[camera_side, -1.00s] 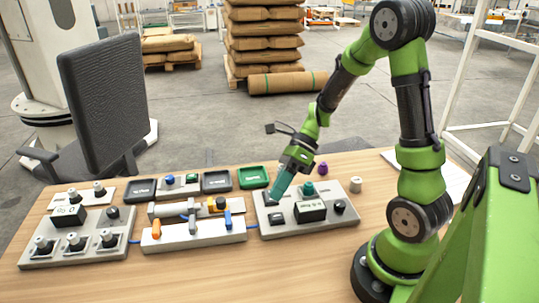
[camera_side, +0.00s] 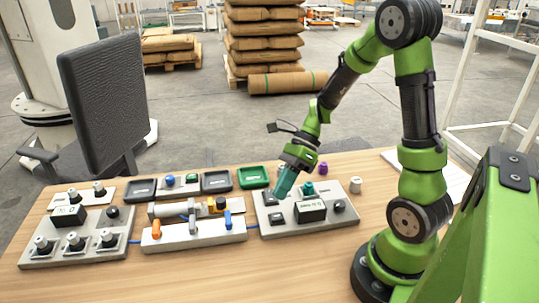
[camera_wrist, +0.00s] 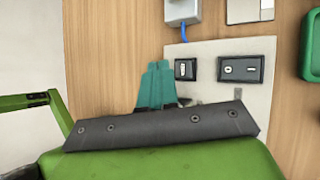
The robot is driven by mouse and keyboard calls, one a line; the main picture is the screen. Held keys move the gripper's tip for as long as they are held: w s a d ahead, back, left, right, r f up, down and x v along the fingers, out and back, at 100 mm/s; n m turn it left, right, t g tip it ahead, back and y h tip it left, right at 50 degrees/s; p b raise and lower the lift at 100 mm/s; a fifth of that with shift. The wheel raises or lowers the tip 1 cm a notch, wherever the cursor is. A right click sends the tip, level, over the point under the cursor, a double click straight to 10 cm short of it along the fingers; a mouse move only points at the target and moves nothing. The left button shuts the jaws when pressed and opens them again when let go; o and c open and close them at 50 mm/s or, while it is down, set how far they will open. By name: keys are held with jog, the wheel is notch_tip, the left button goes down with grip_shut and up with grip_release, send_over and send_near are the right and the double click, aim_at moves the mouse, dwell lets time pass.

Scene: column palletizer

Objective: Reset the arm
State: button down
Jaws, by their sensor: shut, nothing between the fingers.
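My green arm reaches over the wooden table in the side view. My gripper (camera_side: 281,194) has teal fingers and points down over the left part of the right-hand grey control panel (camera_side: 329,219). The fingers are shut with nothing between them. In the wrist view the gripper (camera_wrist: 159,68) shows as teal fingers held together, beside two dark rocker switches (camera_wrist: 240,69) on the panel. I cannot tell whether the fingertips touch the panel. The panel also bears a small display (camera_side: 310,211), a teal knob (camera_side: 307,188) and dark switches.
A middle panel (camera_side: 195,233) with orange and blue levers and a left panel (camera_side: 65,245) with several knobs stand on the table. Shallow trays, one green (camera_side: 252,178), line the back. A purple piece (camera_side: 323,168) and a whitish cylinder (camera_side: 355,185) stand behind the right panel.

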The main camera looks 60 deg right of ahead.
jog(key=s+a+r+n+t+h, duration=0.2)
jog(key=r+n, duration=0.5)
jog(key=n, duration=0.4)
jog(key=s+a+r+n+t+h, duration=0.3)
jog(key=r+n, duration=0.5)
jog(key=n, duration=0.3)
jog(key=shift+s+a+n+t+h, duration=0.25)
jog(key=shift+t+h, duration=0.25)
jog(key=shift+h, duration=0.3)
